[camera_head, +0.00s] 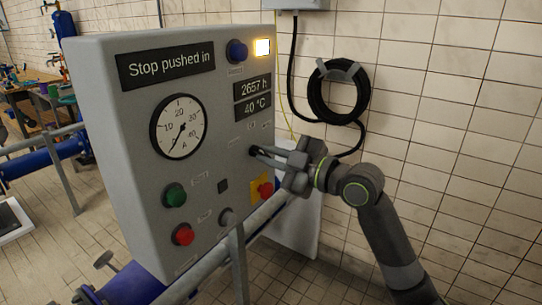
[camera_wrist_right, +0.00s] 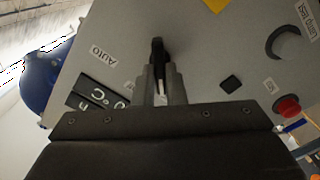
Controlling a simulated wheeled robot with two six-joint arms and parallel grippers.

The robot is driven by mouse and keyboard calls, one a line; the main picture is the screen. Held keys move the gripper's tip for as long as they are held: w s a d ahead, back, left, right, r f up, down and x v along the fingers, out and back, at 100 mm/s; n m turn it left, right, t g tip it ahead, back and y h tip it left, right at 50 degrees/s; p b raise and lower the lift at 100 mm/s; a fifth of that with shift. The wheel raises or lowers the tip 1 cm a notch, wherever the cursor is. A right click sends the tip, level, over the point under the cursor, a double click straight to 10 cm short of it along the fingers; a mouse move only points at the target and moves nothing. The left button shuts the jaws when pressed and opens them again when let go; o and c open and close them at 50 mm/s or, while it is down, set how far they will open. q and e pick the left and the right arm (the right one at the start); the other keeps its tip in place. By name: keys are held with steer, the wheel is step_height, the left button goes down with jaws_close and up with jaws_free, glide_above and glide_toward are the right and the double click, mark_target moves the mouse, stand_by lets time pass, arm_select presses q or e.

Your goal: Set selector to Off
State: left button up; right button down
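The selector (camera_head: 252,151) is a small black knob on the right part of the grey control panel's front. It also shows in the right wrist view as a black handle (camera_wrist_right: 157,50), with an AUTO label to its left. My right gripper (camera_head: 261,153) reaches in from the right with its fingertips at the selector. In the wrist view its fingers (camera_wrist_right: 160,78) are close together, one on each side of the handle, and look shut on it. The fingers hide part of the knob in the head view. My left gripper is in neither view.
The panel (camera_head: 120,130) carries a gauge (camera_head: 178,127), a display reading "Stop pushed in" (camera_head: 166,64), a green button (camera_head: 174,196), a red button (camera_head: 184,234) and a red emergency stop (camera_head: 265,190) on yellow. A pipe rail (camera_head: 262,213) runs below my right gripper. A cable coil (camera_head: 338,92) hangs behind.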

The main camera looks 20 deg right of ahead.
steer(key=shift+r+m, duration=0.1)
steer(key=shift+m, duration=0.2)
steer(key=m+p, duration=0.2)
steer(key=m, duration=0.1)
steer(key=shift+r+m, duration=0.1)
steer(key=shift+m, duration=0.2)
steer(key=shift+d+m+p, duration=0.1)
steer(key=shift+m+p, duration=1.5)
steer(key=shift+m, duration=0.7)
steer(key=c, duration=1.5)
jaws_free()
steer(key=shift+d, duration=0.1)
